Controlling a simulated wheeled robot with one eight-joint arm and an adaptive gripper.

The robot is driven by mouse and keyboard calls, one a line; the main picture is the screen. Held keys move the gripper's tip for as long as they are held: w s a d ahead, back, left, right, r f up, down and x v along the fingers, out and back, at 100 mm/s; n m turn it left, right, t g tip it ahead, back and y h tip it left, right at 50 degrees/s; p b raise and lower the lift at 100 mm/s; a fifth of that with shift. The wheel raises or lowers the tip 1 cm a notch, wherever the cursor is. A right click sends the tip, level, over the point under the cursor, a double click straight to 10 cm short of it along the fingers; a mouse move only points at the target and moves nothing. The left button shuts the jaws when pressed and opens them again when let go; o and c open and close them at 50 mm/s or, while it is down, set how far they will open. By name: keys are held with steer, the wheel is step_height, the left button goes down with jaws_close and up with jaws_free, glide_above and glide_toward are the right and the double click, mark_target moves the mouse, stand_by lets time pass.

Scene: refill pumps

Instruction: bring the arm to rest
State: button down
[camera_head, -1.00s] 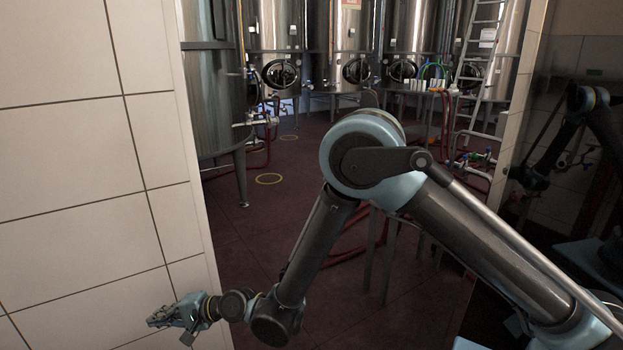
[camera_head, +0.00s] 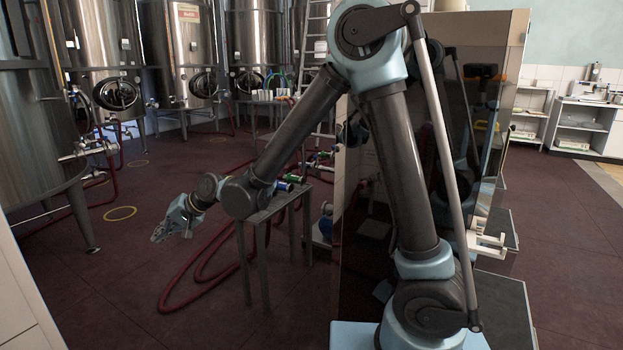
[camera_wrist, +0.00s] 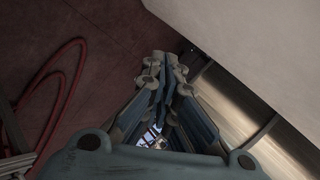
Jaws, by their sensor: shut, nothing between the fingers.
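My arm rises at the right of the head view, bends at its elbow near the top, and reaches down to the left. My gripper (camera_head: 170,227) hangs over the dark red floor, clear of the small metal table to its right. It is shut and empty. In the wrist view my gripper (camera_wrist: 165,70) shows with its fingers together over the floor.
Steel tanks (camera_head: 188,45) stand at the back left. The small metal table (camera_head: 262,210) has a red hose (camera_head: 205,275) on the floor beside it. A dark glossy panel (camera_head: 365,240) stands just behind my arm. White shelves (camera_head: 583,125) stand far right.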

steer(key=w+d+r+t+h, duration=0.1)
steer(key=w+d+r, duration=0.1)
steer(key=w+d, duration=0.5)
steer(key=w+d+r+t+h, duration=0.1)
steer(key=w+d, duration=0.2)
steer(key=d, duration=0.9)
steer(key=w+d+r+t+h, duration=0.15)
steer(key=w+d, duration=0.25)
steer(key=d, duration=0.5)
steer(key=s+d+m+h, duration=0.1)
steer(key=d+m+h, duration=0.15)
steer(key=d, duration=1.85)
steer(key=s+d+f+h, duration=0.2)
steer(key=s+d+f, duration=0.1)
steer(key=s+d, duration=0.4)
steer(key=s+d+f+g+h, duration=0.1)
steer(key=s+d+f, duration=0.3)
steer(key=d, duration=1)
steer(key=s+h, duration=0.1)
steer(key=s, duration=0.2)
steer(key=shift+s+f+m, duration=0.3)
steer(key=shift+s+m, duration=0.05)
steer(key=shift+w+a, duration=0.1)
